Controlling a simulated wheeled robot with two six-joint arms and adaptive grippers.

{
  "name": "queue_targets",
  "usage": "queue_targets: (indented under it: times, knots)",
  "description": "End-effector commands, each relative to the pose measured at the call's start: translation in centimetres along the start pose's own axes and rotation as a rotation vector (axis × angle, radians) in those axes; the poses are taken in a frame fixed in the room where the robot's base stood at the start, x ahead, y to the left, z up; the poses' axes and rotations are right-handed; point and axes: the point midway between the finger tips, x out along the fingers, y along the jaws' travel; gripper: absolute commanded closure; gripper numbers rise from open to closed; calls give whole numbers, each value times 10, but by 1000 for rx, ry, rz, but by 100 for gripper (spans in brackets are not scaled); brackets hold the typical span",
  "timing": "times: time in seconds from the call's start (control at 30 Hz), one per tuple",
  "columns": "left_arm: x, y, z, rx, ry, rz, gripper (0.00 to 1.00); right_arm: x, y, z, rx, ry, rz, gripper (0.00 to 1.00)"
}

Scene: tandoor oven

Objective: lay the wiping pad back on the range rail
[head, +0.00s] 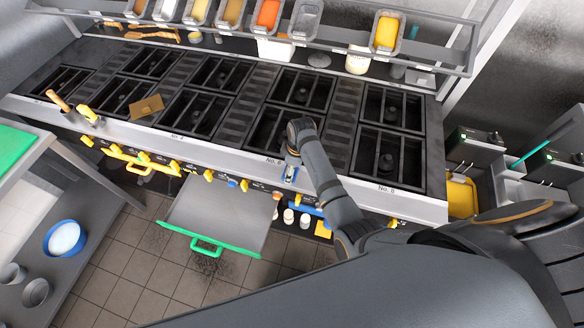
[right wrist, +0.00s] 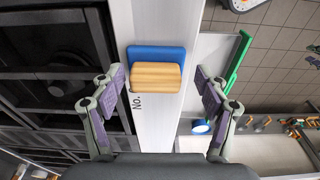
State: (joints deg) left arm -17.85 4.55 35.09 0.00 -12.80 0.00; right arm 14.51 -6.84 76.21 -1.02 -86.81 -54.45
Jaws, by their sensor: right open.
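The wiping pad (right wrist: 157,52) has a blue base and a wooden grip block. In the right wrist view it appears to lie on the pale range rail (right wrist: 145,18), close to the "No." marking. In the head view only a bit of its blue (head: 291,174) shows by the arm's end, on the front rail (head: 225,151). My right gripper (right wrist: 160,80) is open, with one finger to each side of the wooden block and visible gaps on both sides. In the head view my right arm largely hides the gripper. My left gripper is not in view.
A tray with a green handle (head: 215,215) sticks out below the rail. Dark burner grates (head: 300,88) fill the range top; a brown block (head: 146,106) lies on them. A wooden-handled tool (head: 58,100) stands at the rail's left. A shelf of food pans (head: 267,16) runs behind.

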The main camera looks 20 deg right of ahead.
Motion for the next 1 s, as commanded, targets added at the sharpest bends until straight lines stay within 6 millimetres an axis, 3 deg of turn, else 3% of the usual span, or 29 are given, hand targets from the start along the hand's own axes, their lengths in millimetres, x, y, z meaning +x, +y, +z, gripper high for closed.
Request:
queue_targets:
  times: [0.1,0.27,0.47,0.7,1.0]
  knots:
    - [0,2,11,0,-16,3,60,0,0,0,0,1,1,26]
    - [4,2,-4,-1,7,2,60,-8,1,-1,0,2,3,26]
    - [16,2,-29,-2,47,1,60,-51,1,0,0,4,7,26]
    - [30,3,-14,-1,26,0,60,-103,1,-1,0,3,5,26]
    - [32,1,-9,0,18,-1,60,-121,0,0,0,0,1,26]
